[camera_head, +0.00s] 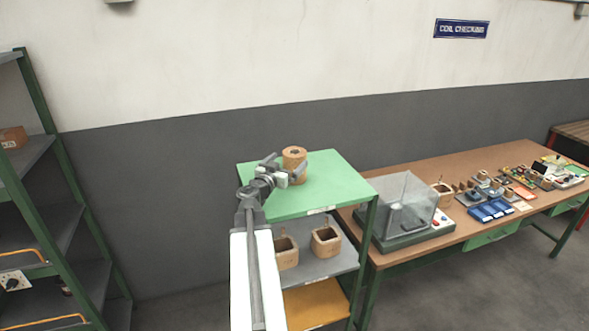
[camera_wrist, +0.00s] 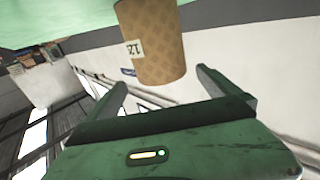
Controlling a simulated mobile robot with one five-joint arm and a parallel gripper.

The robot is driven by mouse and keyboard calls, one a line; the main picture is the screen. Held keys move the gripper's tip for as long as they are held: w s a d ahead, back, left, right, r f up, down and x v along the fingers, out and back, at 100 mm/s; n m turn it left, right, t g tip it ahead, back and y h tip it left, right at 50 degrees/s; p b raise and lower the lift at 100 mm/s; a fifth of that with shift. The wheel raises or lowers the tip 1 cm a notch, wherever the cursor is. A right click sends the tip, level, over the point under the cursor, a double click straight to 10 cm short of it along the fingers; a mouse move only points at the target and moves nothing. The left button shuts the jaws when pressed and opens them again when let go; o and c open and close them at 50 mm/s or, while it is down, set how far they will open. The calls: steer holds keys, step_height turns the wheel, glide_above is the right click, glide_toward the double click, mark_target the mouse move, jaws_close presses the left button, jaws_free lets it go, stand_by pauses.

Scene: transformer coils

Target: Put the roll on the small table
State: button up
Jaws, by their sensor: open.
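The roll (camera_head: 295,152), a tan-brown cylinder with a dark hole in its top, stands upright on the green top (camera_head: 335,180) of a small shelved table. In the wrist view the roll (camera_wrist: 158,45) shows a patterned wrap and a white label reading "12", and the picture looks upside down, with the green top (camera_wrist: 60,15) above. My gripper (camera_head: 284,168) is over the green top, close to the near side of the roll. Its two fingers are apart, and in the wrist view the roll lies in line with the gap between them (camera_wrist: 161,77). I cannot tell whether they touch it.
Square tan coils (camera_head: 326,241) stand on the grey middle shelf (camera_head: 345,258), above an orange lower shelf (camera_head: 318,303). A long brown workbench (camera_head: 470,175) at right holds a clear-covered machine (camera_head: 400,205) and small parts. A green-framed rack (camera_head: 60,170) stands at left.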

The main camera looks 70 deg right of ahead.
mark_target(295, 152)
steer(key=d, duration=0.6)
steer(key=shift+s+d+r+p, duration=0.25)
steer(key=shift+d+r+p, duration=0.05)
steer(key=shift+p, duration=0.05)
steer(key=shift+a, duration=0.15)
steer(key=shift+c, duration=0.3)
steer(key=c, duration=2)
